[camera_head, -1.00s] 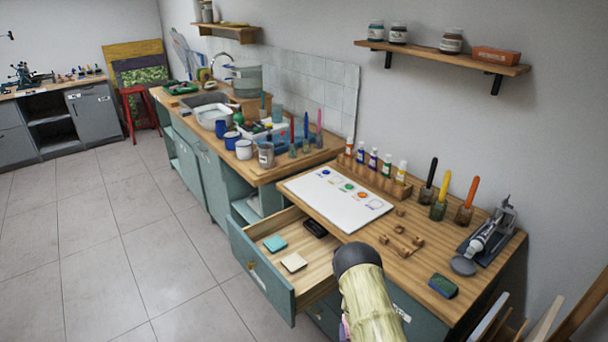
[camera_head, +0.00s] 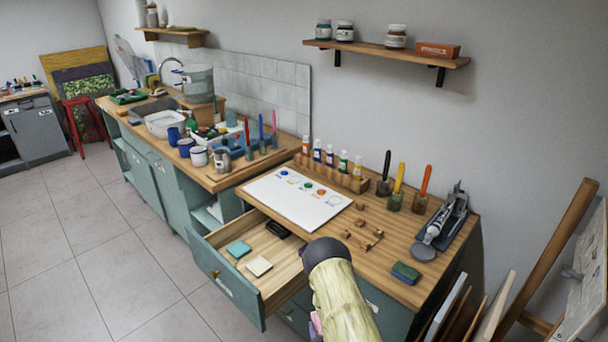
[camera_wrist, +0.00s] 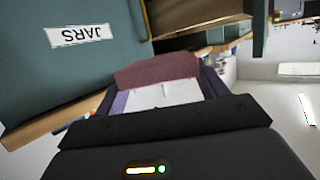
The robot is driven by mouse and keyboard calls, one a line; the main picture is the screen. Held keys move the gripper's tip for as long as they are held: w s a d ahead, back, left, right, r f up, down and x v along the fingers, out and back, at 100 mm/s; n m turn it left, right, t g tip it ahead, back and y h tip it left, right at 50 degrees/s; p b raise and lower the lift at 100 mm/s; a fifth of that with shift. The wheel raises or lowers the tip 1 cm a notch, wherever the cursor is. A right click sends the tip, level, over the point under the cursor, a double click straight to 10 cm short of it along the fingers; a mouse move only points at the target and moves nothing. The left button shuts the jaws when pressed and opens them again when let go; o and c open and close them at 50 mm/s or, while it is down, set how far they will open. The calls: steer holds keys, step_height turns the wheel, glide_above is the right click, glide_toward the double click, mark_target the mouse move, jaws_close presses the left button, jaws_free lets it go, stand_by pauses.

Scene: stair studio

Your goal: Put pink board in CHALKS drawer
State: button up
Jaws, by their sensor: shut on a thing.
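The pink board (camera_wrist: 158,68) is held between the fingers of my gripper (camera_wrist: 165,90) in the wrist view, where it looks dull mauve. In the head view only a small pink patch (camera_head: 316,324) shows beside my arm, low in the picture; my arm hides the fingers. An open drawer (camera_head: 225,275) stands out from the wooden-topped cabinet, left of my arm. It holds a teal board (camera_head: 239,249), a cream board (camera_head: 259,266) and a black item (camera_head: 279,229). Its label is too small to read. No CHALKS label is legible.
In the wrist view, a teal front carries an upside-down JARS label (camera_wrist: 80,36). The worktop holds a white paint sheet (camera_head: 298,198), wooden pieces (camera_head: 362,234), a sponge (camera_head: 405,273) and brush jars. Boards and an easel (camera_head: 555,255) stand at right. Floor left of the drawer is clear.

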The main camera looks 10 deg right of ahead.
step_height(320, 180, down, 6)
steer(key=b, duration=0.6)
steer(key=shift+f, duration=0.15)
steer(key=shift+a, duration=0.1)
